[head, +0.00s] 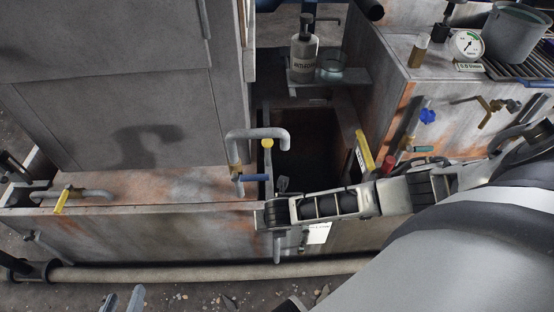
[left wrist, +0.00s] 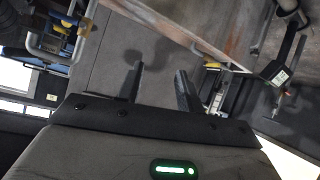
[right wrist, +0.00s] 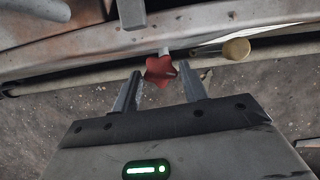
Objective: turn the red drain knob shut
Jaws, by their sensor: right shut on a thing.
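The red drain knob (right wrist: 160,71) is star-shaped and shows in the right wrist view, on a short light stem below a grey beam. My right gripper (right wrist: 159,80) has a finger on each side of the knob and is shut on it. I cannot make out the knob or the right gripper's fingers in the head view. My left gripper (head: 122,300) is at the bottom left of the head view. Its fingers also show in the left wrist view (left wrist: 159,70), apart, with nothing between them.
A long tan pipe (head: 190,272) runs along the floor before the rusty tank. A bottle (head: 304,55) is on a shelf behind. Gravel floor lies around the knob in the right wrist view.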

